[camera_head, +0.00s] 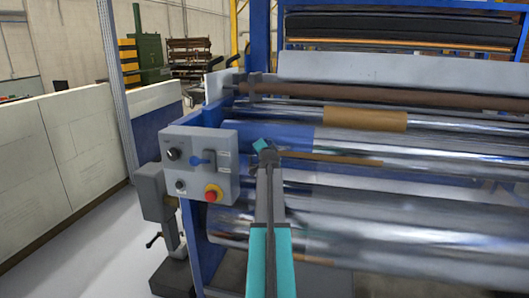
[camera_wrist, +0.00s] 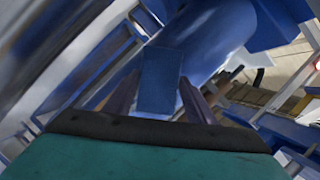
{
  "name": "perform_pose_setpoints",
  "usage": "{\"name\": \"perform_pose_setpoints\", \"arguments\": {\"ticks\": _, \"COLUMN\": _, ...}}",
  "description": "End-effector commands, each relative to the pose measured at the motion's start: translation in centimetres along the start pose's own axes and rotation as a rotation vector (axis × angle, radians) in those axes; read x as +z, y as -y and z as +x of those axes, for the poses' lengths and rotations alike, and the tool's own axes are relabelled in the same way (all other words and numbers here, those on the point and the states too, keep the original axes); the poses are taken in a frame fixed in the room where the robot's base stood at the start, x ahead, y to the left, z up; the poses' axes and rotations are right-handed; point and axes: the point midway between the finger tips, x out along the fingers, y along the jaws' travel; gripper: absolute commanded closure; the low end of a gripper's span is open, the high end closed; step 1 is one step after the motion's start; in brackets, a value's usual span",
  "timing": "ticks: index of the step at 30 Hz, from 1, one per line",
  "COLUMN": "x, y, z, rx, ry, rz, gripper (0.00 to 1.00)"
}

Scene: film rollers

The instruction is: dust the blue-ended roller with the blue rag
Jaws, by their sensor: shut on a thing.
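My gripper (camera_head: 266,154) reaches forward to the left part of the roller bank. In the wrist view my gripper (camera_wrist: 158,84) is shut on the blue rag (camera_wrist: 160,72), a flat blue piece between its fingers. The rag shows as a small blue-teal patch at the gripper tip in the head view (camera_head: 261,144). The blue-ended roller (camera_head: 292,132) is shiny metal with a blue left section, just behind the gripper tip. A large blue rounded surface (camera_wrist: 205,45) lies close beyond the rag in the wrist view. Whether the rag touches it, I cannot tell.
A grey control box (camera_head: 200,165) with a red button (camera_head: 213,193) stands left of my gripper. A larger shiny roller (camera_head: 400,235) lies lower right. A roller with a brown band (camera_head: 365,118) is behind. A pale low wall (camera_head: 75,140) runs along the left.

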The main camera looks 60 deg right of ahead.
Motion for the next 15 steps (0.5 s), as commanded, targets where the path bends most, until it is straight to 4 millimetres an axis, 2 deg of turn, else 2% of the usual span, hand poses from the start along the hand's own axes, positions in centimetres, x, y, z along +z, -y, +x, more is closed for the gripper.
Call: {"name": "perform_pose_setpoints", "arguments": {"ticks": 15, "x": -0.35, "y": -0.04, "z": 0.66, "rx": 0.0, "ry": -0.001, "rz": 0.0, "gripper": 0.68}}
